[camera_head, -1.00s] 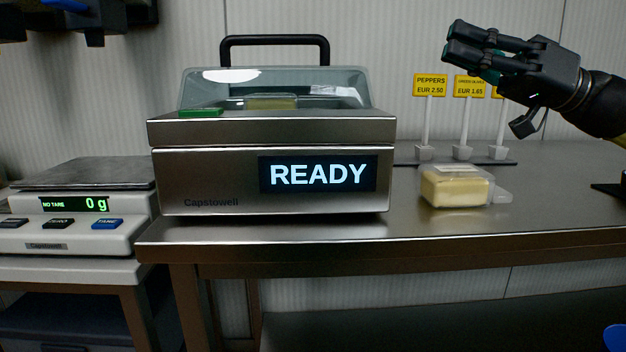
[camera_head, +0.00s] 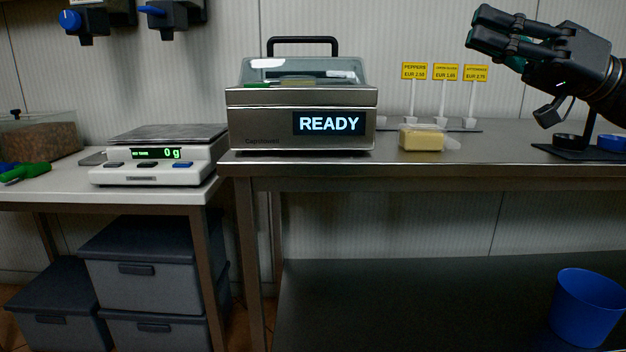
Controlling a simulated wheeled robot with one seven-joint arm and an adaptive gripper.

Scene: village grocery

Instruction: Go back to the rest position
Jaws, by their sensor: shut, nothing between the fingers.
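My gripper (camera_head: 481,31) is raised at the upper right, above the steel table (camera_head: 480,172), pointing left. Its fingers are shut with nothing between them, and it touches nothing. Below and left of it, a clear pack with a yellow block (camera_head: 422,138) sits on the table. A steel machine (camera_head: 270,124) with a clear lid and black handle stands left of the pack, its display reading READY.
A scale (camera_head: 155,166) showing 0 g stands on the white table (camera_head: 60,190) at left. Price signs (camera_head: 443,72) stand behind the pack. A blue bucket (camera_head: 586,308) is at lower right. Grey bins (camera_head: 150,265) are under the left table.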

